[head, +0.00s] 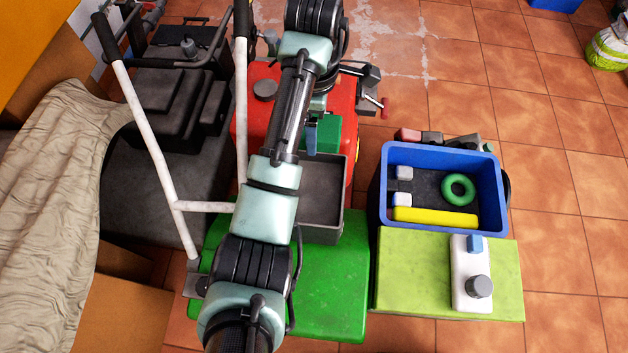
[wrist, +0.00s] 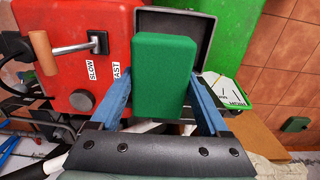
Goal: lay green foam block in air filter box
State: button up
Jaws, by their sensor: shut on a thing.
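A green foam block (wrist: 163,72) is held between the two blue fingers of my gripper (wrist: 161,98) in the wrist view. In the head view my arm partly covers the block (head: 330,130), and one blue finger of my gripper (head: 311,138) shows at its left side. The air filter box, an open dark grey box (head: 322,237), stands just in front of the block in the head view. Its inside looks empty where I see it. In the wrist view the block hides part of the box (wrist: 209,45). I cannot tell the block's exact height above it.
A red machine (head: 252,122) with a grey knob and side lever adjoins the box. A green surface (head: 335,290) lies in front. At right, a blue crate (head: 441,152) holds a green ring and a yellow bar. White handlebars (head: 150,140) rise at left.

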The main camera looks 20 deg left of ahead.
jog(key=b, duration=1)
send_over(314, 183)
notch_tip(314, 183, down, 15)
jog(key=shift+r, duration=0.2)
jog(key=shift+f+b, duration=1.15)
jog(key=shift+f, duration=1.65)
jog(key=shift+f, duration=0.15)
jog(key=o, duration=1.2)
notch_tip(314, 183, up, 12)
jog(key=p, duration=0.5)
jog(key=shift+r+p, duration=0.2)
jog(key=shift+p, duration=0.2)
